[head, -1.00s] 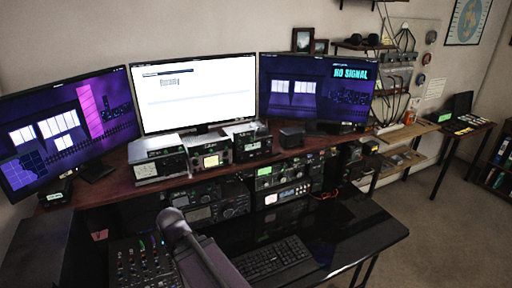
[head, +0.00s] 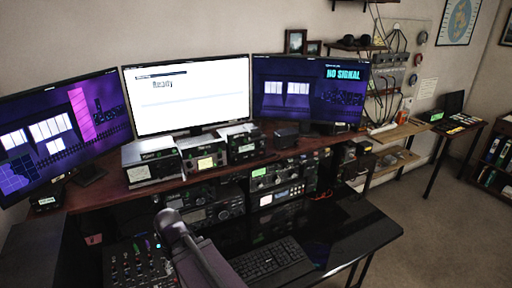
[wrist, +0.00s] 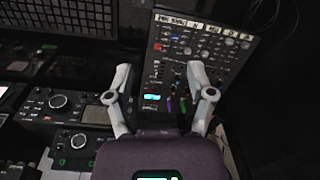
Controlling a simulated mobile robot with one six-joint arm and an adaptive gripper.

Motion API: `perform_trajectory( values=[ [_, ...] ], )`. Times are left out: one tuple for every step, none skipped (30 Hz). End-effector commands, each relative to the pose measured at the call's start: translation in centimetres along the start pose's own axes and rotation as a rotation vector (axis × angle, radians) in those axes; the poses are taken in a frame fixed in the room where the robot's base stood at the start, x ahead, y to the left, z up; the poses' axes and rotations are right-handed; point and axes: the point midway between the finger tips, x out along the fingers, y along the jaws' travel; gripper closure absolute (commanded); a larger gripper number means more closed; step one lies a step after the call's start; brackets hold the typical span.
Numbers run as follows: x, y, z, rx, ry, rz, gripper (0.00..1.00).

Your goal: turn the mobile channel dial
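In the wrist view my gripper (wrist: 158,78) is open and empty, its two pale fingers spread wide in front of a knob panel (wrist: 205,40). Left of the fingers are two dark radio units, one with a large round dial (wrist: 57,100) and, lower, one with another dial (wrist: 78,141). The fingers are apart from both dials. In the head view a stack of radios with dials (head: 222,209) stands under the shelf. The labels are too small to read, so I cannot tell which dial is the mobile channel one. My gripper's fingers are hidden there.
Three monitors stand behind the shelf; the middle one (head: 187,92) reads "Ready". A keyboard (head: 271,261) lies on the black desk (head: 352,240), whose right part is clear. A mixer panel (head: 137,262) is at the left. More radios (head: 152,163) stand on the shelf.

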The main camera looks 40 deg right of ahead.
Motion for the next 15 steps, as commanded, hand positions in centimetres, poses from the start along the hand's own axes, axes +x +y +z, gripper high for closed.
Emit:
perform_trajectory(
  values=[
    [0.1, 0.5, -0.4, -0.004, 0.013, -0.019, 0.19],
    [0.1, 0.7, -0.7, -0.009, 0.024, -0.032, 0.19],
    [0.1, 1.0, -1.0, -0.017, 0.04, -0.054, 0.19],
    [0.1, 1.2, -1.4, -0.024, 0.054, -0.071, 0.19],
    [0.1, 1.5, -1.7, -0.031, 0.071, -0.088, 0.19],
    [0.1, 1.9, -2.2, -0.041, 0.094, -0.113, 0.19],
    [0.0, 2.2, -2.6, -0.048, 0.115, -0.133, 0.19],
    [-0.1, 2.5, -3.0, -0.057, 0.136, -0.152, 0.19],
    [-0.2, 3.1, -3.6, -0.066, 0.168, -0.177, 0.19],
    [-0.3, 3.5, -4.0, -0.075, 0.192, -0.194, 0.19],
    [-0.4, 4.0, -4.5, -0.081, 0.218, -0.211, 0.19],
    [-0.6, 4.5, -5.0, -0.09, 0.253, -0.233, 0.19],
    [-0.8, 5.0, -5.5, -0.096, 0.281, -0.247, 0.19],
    [-1.0, 5.5, -5.9, -0.101, 0.308, -0.262, 0.19],
    [-1.2, 6.2, -6.4, -0.108, 0.346, -0.278, 0.19]
  ],
)
